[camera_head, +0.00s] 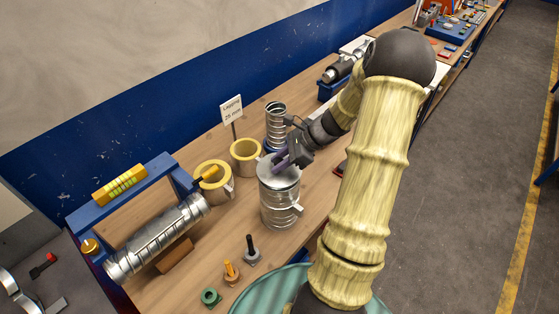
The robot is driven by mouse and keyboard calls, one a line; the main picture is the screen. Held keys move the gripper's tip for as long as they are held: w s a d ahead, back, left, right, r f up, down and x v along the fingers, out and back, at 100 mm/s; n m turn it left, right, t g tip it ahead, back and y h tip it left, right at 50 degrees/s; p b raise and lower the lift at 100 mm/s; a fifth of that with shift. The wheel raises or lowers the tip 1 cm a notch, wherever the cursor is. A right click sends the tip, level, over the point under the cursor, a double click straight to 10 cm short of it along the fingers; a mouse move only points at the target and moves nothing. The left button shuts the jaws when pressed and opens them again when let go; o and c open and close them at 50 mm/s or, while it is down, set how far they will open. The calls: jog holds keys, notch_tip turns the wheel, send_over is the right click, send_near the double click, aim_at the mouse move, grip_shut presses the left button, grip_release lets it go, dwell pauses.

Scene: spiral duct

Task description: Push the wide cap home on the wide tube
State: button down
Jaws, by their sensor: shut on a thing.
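The wide tube (281,207) is a silver spiral duct standing upright on the wooden bench, with a small tab sticking out on its right side. The wide cap (268,173) is a flat silver disc on the tube's top end. I cannot tell from this view how deep the cap sits. The fingers hide that part and some of the cap's face.
A narrower spiral tube (276,124) stands behind, beside two yellow lagging rings (245,155) and a sign (231,108). A long duct (158,240) lies at left by a blue frame (125,192). Small pegs (251,251) stand in front; bare bench lies between.

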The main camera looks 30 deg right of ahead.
jog(key=shift+f+b, duration=0.6)
jog(key=shift+f, duration=0.4)
jog(key=c, duration=1)
grip_release()
jog(key=shift+c, duration=0.2)
jog(key=b+v, duration=0.4)
jog(key=v, duration=1.3)
jog(key=shift+d, duration=0.3)
